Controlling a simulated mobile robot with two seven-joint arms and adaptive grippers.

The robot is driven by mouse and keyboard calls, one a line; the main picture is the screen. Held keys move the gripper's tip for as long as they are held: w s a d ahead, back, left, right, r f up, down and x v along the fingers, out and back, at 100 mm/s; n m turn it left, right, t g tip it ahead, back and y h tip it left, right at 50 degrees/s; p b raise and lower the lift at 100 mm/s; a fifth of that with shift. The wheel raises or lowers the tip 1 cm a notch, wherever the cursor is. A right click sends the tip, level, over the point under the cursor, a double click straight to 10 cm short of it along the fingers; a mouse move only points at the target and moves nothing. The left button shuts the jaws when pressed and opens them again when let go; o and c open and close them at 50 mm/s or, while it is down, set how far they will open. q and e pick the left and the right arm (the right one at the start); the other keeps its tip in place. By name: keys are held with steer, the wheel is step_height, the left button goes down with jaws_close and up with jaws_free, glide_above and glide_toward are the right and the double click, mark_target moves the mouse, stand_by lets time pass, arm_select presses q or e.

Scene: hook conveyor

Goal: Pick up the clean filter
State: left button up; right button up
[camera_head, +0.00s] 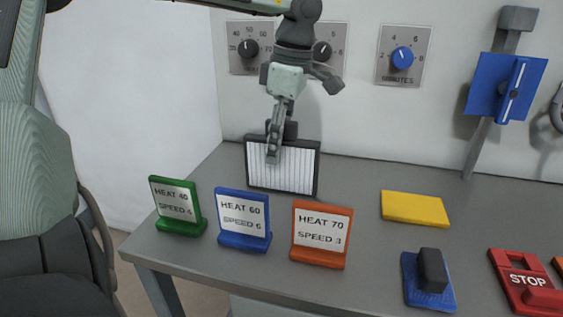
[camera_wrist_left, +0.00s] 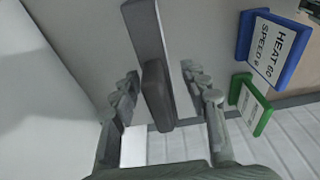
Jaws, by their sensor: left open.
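The clean filter (camera_head: 298,172), a black-framed panel with white pleats, stands upright on the grey table against the back wall in the head view. Its dark block-shaped handle (camera_wrist_left: 158,95) shows in the left wrist view, on the frame's edge. My left gripper (camera_head: 273,157) is in front of the filter's upper part and hides some of it. In the left wrist view my left gripper (camera_wrist_left: 160,73) is open, with one finger on each side of the handle and visible gaps between. My right gripper is not in view.
Green (camera_head: 179,205), blue (camera_head: 243,219) and orange (camera_head: 320,234) sign stands line the front left of the table (camera_head: 365,175). A yellow pad (camera_head: 414,208), a blue block with a dark handle (camera_head: 430,280) and a red STOP piece (camera_head: 525,282) lie right. Dials (camera_head: 402,57) are on the wall.

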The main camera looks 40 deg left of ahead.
arm_select(q)
steer(key=shift+c, duration=1.3)
steer(key=c, duration=0.7)
jaws_close()
steer(key=shift+r, duration=0.2)
